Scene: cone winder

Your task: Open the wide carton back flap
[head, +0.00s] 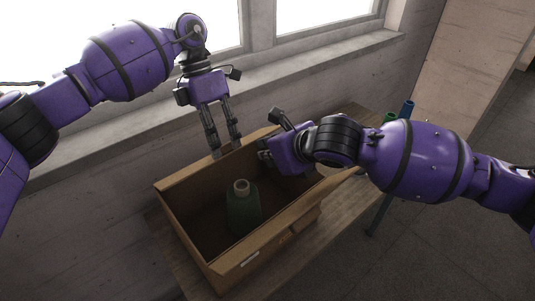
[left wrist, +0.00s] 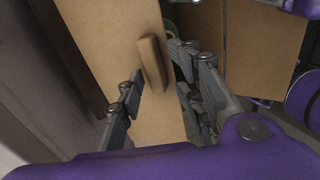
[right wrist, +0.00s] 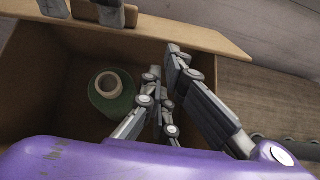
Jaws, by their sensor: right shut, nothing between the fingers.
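The open-topped wide carton (head: 180,203) stands on a wooden bench, with a green cone (head: 243,212) inside; the cone also shows in the right wrist view (right wrist: 112,94). The back flap (right wrist: 185,33) runs along the carton's window side. A small raised tab (left wrist: 151,62) sits on its cardboard in the left wrist view. My left gripper (head: 225,146) points down at this flap, fingers apart on either side of the tab; whether they touch it is unclear. My right gripper (right wrist: 166,65) is shut and empty over the carton's right end, partly hidden by its own arm in the head view.
The bench (head: 180,262) extends around the carton. A blue cone (head: 407,108) and a green one (head: 390,117) stand beyond my right arm. The wall and window sill (head: 110,145) are close behind the carton. My two grippers are close together.

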